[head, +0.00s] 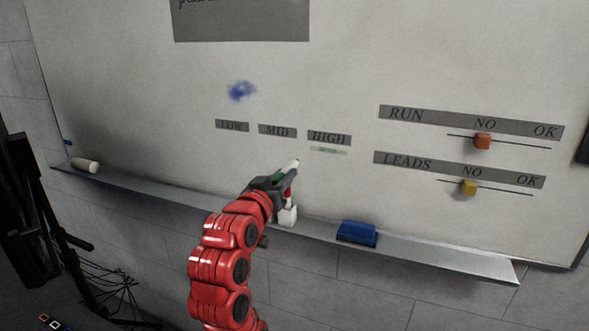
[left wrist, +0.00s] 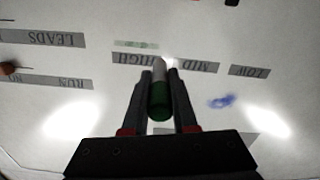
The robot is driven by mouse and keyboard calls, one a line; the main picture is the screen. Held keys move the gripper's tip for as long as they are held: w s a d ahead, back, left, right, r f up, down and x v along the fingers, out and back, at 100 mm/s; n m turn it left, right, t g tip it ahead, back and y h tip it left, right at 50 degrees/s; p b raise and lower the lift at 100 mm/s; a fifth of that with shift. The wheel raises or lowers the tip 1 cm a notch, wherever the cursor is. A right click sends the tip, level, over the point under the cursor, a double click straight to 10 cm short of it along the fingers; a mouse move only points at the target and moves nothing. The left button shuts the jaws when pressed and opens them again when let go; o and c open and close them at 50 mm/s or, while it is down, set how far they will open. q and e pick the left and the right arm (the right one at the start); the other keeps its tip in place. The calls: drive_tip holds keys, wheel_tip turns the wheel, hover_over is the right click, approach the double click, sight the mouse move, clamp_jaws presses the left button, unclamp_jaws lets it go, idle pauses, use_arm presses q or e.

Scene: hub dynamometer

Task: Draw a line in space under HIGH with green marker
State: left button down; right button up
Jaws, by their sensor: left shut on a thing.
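The whiteboard (head: 340,60) carries LOW, MID and HIGH labels in a row. The HIGH label (head: 329,138) has a faint green stroke (head: 328,150) just under it. My left gripper (head: 280,178) is shut on the green marker (head: 292,165), with the marker's pale end toward the board, below and left of the stroke. In the left wrist view the marker (left wrist: 159,95) shows a green rear end between the fingers, and the HIGH label (left wrist: 134,59) and green stroke (left wrist: 136,44) lie beyond. I cannot tell whether the tip touches the board. My right gripper is not in view.
A tray ledge (head: 430,252) runs along the board's bottom. It holds a blue eraser (head: 357,233), a white object (head: 287,216) by my left arm, and a white marker (head: 85,165) at far left. Orange (head: 482,141) and yellow (head: 469,187) sliders sit at right.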

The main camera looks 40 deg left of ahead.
sight(298, 161)
use_arm(q)
drive_tip(key=shift+w, duration=0.1)
drive_tip(key=b+x, duration=0.1)
drive_tip(key=x, duration=0.4)
drive_tip(key=shift+w+a, duration=0.1)
drive_tip(key=shift+w, duration=0.25)
drive_tip(key=shift+w+a, duration=0.15)
drive_tip(key=shift+w, duration=0.4)
drive_tip(key=shift+b, duration=0.5)
drive_tip(key=shift+x, duration=0.95)
idle(0.5)
drive_tip(key=shift+d+r, duration=0.1)
drive_tip(key=shift+d, duration=0.6)
